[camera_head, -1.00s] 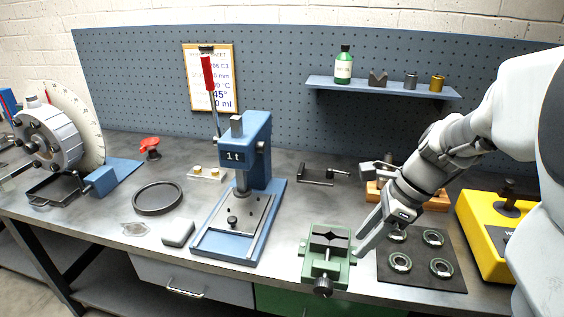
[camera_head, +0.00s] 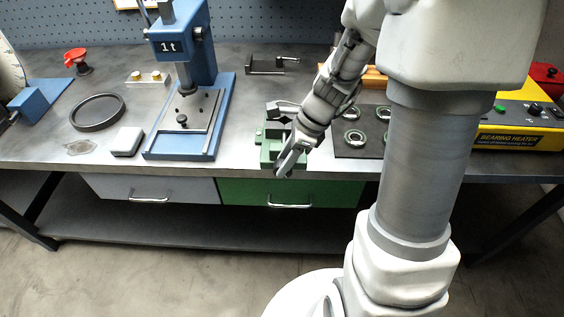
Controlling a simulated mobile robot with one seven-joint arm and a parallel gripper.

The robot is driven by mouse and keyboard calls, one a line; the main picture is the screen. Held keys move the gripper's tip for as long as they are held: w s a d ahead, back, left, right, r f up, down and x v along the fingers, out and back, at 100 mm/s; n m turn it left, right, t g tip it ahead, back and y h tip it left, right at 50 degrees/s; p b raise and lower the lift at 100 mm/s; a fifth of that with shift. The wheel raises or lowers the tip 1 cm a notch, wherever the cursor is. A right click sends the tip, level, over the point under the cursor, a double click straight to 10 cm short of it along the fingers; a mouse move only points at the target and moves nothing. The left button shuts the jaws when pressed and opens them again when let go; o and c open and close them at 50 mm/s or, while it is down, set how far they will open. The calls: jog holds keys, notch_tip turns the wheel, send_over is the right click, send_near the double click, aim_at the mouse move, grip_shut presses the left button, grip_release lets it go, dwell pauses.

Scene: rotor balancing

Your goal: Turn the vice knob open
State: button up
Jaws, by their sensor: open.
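The green vice (camera_head: 269,148) sits at the front edge of the bench, left of the dark mat. My gripper (camera_head: 287,165) is in front of its right side, pointing down and left, with its fingers open. The fingertips are at the vice's front, near the bench edge. The vice knob is hidden behind my gripper. I cannot tell whether the fingers are around the knob or touching it. Part of the vice's top and right side is covered by my wrist.
The blue press (camera_head: 184,140) stands left of the vice. The dark mat (camera_head: 345,151) with bearing rings lies right of it, then the yellow bearing heater (camera_head: 515,139). A dark ring (camera_head: 97,112) lies at left. Drawers (camera_head: 290,190) are below the bench top.

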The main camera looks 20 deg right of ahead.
jog(key=shift+a+f, duration=0.15)
jog(key=shift+f, duration=0.25)
jog(key=shift+c, duration=0.2)
grip_shut()
jog(key=shift+r+p, duration=0.15)
jog(key=shift+p, duration=0.45)
